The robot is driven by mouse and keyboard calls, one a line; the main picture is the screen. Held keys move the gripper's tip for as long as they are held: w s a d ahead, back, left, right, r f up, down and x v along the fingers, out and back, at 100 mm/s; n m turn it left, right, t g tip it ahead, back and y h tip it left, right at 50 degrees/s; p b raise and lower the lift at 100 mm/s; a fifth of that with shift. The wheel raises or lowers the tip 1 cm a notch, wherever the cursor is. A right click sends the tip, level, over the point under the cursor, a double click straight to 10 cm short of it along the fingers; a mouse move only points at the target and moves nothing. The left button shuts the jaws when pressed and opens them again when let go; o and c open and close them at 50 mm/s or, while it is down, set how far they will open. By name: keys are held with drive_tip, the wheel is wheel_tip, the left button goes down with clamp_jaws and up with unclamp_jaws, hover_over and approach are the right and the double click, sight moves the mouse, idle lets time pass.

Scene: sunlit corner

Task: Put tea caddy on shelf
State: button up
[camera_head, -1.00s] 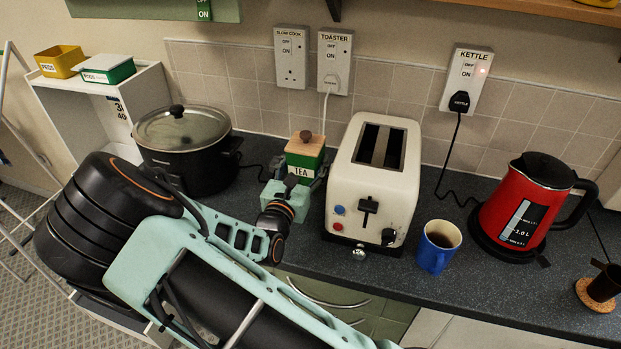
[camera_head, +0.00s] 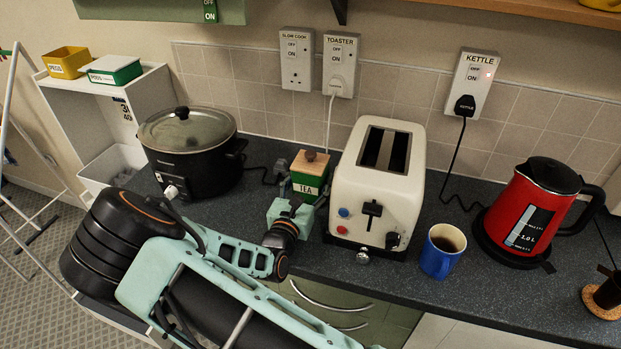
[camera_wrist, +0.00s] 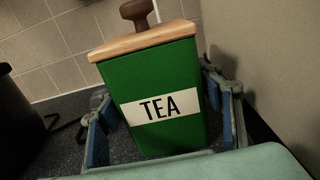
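The tea caddy (camera_head: 309,173) is a green box with a wooden lid, a dark knob and a white TEA label. It is at the back of the counter, left of the toaster. In the wrist view the caddy (camera_wrist: 165,95) fills the middle, its label facing me. My gripper (camera_head: 291,208) is in front of it, with one finger on each side; both fingers (camera_wrist: 165,118) show in the wrist view. A white shelf unit (camera_head: 108,89) at the left has two small boxes on top.
A black slow cooker (camera_head: 190,160) stands close left of the caddy. The cream toaster (camera_head: 378,180) is close on its right. A blue mug (camera_head: 441,251) and a red kettle (camera_head: 530,215) stand farther right. Yellow (camera_head: 63,62) and green-white (camera_head: 115,71) boxes occupy part of the shelf top.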

drive_tip(key=shift+o, duration=1.4)
drive_tip(key=shift+r, duration=0.15)
